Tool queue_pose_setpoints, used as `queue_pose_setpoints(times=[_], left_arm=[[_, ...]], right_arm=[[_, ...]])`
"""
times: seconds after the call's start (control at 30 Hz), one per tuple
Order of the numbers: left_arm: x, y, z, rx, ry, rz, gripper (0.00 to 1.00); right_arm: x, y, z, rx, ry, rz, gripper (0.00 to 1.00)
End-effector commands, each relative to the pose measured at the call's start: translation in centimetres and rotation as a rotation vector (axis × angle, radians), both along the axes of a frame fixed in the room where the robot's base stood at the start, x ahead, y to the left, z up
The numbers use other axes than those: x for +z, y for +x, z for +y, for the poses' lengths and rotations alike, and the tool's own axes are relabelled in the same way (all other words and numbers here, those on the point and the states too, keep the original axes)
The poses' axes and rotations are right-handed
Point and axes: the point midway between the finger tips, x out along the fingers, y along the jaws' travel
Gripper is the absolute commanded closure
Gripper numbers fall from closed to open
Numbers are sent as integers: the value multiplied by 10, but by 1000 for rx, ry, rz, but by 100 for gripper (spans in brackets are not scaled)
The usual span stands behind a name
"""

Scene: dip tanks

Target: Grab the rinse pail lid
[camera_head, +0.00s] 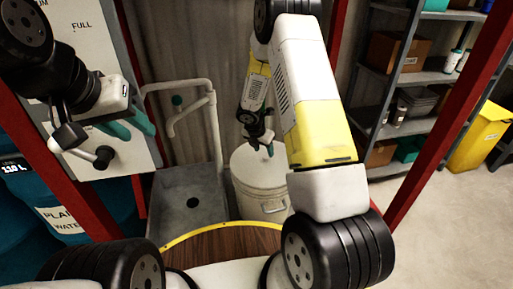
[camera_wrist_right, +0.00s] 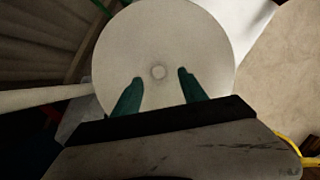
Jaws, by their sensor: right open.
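The rinse pail (camera_head: 268,200) is a white bucket with a wire handle, standing on the floor behind the round wooden surface. Its pale round lid (camera_head: 250,172) lies on top.
A grey basin (camera_head: 190,198) with a white pipe (camera_head: 216,130) stands left of the pail. Blue barrels (camera_head: 40,225) are at the left. Red posts (camera_head: 450,115) frame the area. Shelves (camera_head: 420,78) and a yellow bin (camera_head: 480,135) are at the right. The wooden round surface (camera_head: 225,245) is bare.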

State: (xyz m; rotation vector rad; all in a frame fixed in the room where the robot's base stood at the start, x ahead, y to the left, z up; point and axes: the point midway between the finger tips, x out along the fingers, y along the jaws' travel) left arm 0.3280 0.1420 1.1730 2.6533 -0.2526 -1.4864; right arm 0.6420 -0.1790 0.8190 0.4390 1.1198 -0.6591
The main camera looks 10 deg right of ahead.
Motion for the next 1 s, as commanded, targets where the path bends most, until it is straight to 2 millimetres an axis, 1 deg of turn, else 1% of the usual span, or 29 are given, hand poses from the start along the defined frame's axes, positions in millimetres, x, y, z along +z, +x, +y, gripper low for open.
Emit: queue_pose_setpoints(times=[0.2, 0.3, 0.4, 0.6, 0.77, 0.8, 0.87, 1.0], left_arm=[[0, 0, 0, 0, 0, 0, 64], [0, 0, 0, 0, 0, 0, 64], [0, 0, 0, 0, 0, 0, 64], [0, 0, 0, 0, 0, 0, 64], [0, 0, 0, 0, 0, 0, 64], [0, 0, 0, 0, 0, 0, 64], [0, 0, 0, 0, 0, 0, 64], [0, 0, 0, 0, 0, 0, 64]], right_arm=[[-32, 9, -4, -1, -1, 2, 50], [-41, 13, -7, -1, 0, 0, 50], [-45, 14, -8, -2, 1, -1, 50], [-45, 14, -8, -2, 2, -1, 50], [-45, 14, -8, -3, 1, -1, 81], [-44, 14, -8, -3, 1, -1, 89], [-44, 14, -8, -3, 1, -1, 100], [-44, 14, -8, -2, 2, -1, 100]])
